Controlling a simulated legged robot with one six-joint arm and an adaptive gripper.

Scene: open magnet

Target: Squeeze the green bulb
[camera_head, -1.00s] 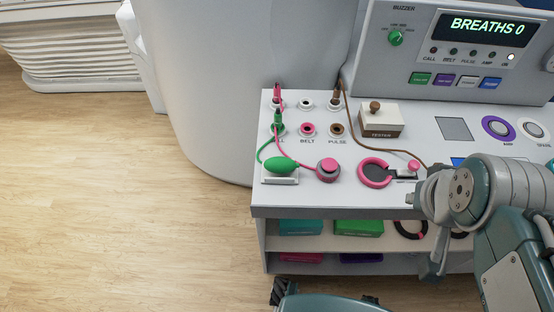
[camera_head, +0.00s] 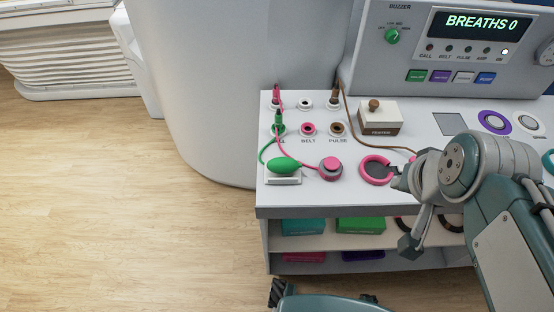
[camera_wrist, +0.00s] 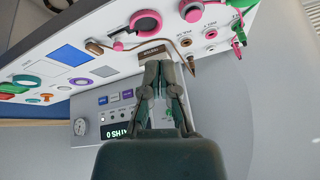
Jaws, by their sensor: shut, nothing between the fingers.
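The green bulb (camera_head: 284,166) lies on a small white holder (camera_head: 283,180) at the front left corner of the console top. A green cable runs from it to a green plug (camera_head: 278,121) in the CALL socket. My gripper (camera_wrist: 157,66) shows in the wrist view with its fingers together and nothing between them. In the head view my arm's end is right of the bulb, near the pink ring, well apart from the bulb. The green plug also shows in the wrist view (camera_wrist: 237,46).
A pink ring (camera_head: 376,170) and a tester box (camera_head: 380,118) lie farther right. The panel display (camera_head: 481,24) reads BREATHS 0. Open wooden floor (camera_head: 120,200) is at left.

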